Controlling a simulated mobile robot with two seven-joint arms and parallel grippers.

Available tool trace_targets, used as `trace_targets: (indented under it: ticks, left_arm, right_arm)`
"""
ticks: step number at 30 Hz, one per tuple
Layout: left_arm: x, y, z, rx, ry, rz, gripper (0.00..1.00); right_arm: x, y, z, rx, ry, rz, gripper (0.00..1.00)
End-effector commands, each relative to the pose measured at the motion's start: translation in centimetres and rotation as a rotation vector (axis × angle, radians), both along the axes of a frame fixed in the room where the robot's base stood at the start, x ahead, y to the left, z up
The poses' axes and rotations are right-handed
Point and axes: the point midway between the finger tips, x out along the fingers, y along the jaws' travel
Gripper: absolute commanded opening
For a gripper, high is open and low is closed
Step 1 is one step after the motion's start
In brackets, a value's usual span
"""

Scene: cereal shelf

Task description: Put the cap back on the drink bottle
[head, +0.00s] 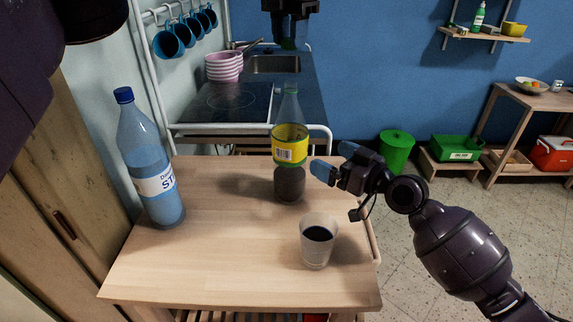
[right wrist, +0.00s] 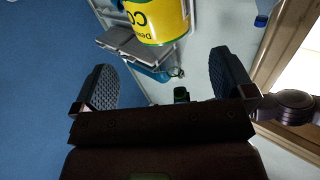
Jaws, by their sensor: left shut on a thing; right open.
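The drink bottle (head: 290,147) stands upright on the wooden table, with a yellow label, dark drink in its lower part and no cap on its neck. My left gripper (head: 289,30) is above the bottle, at the top of the head view. It is shut on a green cap (head: 288,43), which is small and partly hidden, with a gap between it and the bottle mouth. My right gripper (head: 335,161) is open and empty, just right of the bottle. The right wrist view shows the yellow label (right wrist: 157,20) beyond its spread fingers.
A blue water bottle (head: 148,165) with a blue cap stands at the table's left. A cup of dark drink (head: 317,242) stands in front of the drink bottle. The wooden table (head: 220,270) is clear at front left. A stove and sink counter (head: 235,100) lies behind.

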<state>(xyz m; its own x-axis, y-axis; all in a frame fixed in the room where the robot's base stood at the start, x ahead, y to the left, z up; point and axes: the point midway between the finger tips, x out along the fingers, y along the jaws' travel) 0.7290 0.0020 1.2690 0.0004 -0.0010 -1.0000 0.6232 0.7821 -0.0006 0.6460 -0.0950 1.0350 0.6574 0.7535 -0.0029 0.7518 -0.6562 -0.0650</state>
Motion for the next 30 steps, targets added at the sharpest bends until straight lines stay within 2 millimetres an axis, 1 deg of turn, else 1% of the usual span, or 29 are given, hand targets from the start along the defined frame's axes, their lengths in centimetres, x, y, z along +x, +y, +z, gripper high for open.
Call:
trace_targets:
  ticks: [3,9,13,23,26,30]
  left_arm:
    - [-0.2,-0.1,0.0,0.001,0.001,0.123,0.11]
    - [-0.2,-0.1,-0.1,0.001,0.001,0.253,0.11]
    - [-0.2,-0.1,-0.1,0.001,0.001,0.279,0.11]
    - [-0.2,-0.1,-0.1,0.001,0.001,0.278,0.11]
    - [-0.2,-0.1,-0.1,0.001,0.001,0.278,0.11]
    - [-0.2,-0.1,-0.1,0.001,0.001,0.278,0.11]
  right_arm:
    - [-0.1,0.1,0.0,-0.003,-0.007,0.008,1.0]
    - [-0.1,0.1,0.0,-0.02,-0.027,0.009,1.0]
    - [-0.1,0.1,0.0,-0.024,-0.032,0.009,1.0]
    - [-0.1,0.1,0.0,-0.024,-0.032,0.008,1.0]
    - [0.3,0.5,0.0,-0.023,-0.032,0.008,1.0]
    - [1.3,1.7,0.1,-0.022,-0.032,0.009,1.0]
